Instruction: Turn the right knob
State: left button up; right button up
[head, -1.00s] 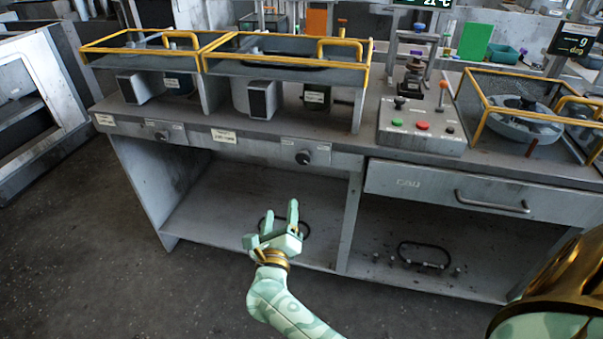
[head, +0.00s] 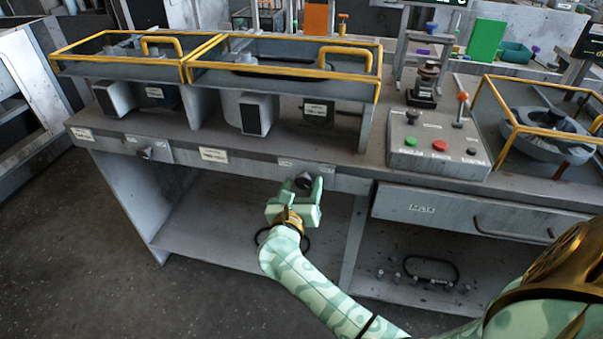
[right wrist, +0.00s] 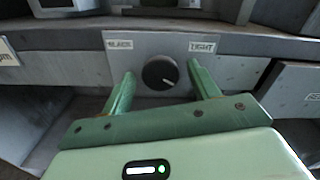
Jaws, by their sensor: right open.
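The right knob (head: 304,181) is a round black dial on a grey plate on the bench's front edge. In the right wrist view the knob (right wrist: 160,73) has a white mark pointing to the lower right, between two labels, the right one reading "LIGHT". My right gripper (head: 304,188) is open in front of it. In the right wrist view the fingers of my right gripper (right wrist: 161,82) stand on either side of the knob, with gaps visible; whether they reach its depth I cannot tell. The left knob (head: 147,154) is farther left on the same edge. My left gripper is not in view.
Yellow-railed housings (head: 284,66) stand on the bench above the knobs. A control box (head: 438,146) with coloured buttons is to the right. A drawer (head: 450,212) with a handle sits below it. The shelf (head: 205,235) under the knobs is largely open.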

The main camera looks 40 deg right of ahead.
jog(key=shift+w+d, duration=0.2)
jog(key=shift+d, duration=0.05)
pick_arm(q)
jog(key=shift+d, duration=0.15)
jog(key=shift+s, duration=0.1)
pick_arm(e)
jog(key=c, duration=1)
jog(key=shift+o, duration=0.2)
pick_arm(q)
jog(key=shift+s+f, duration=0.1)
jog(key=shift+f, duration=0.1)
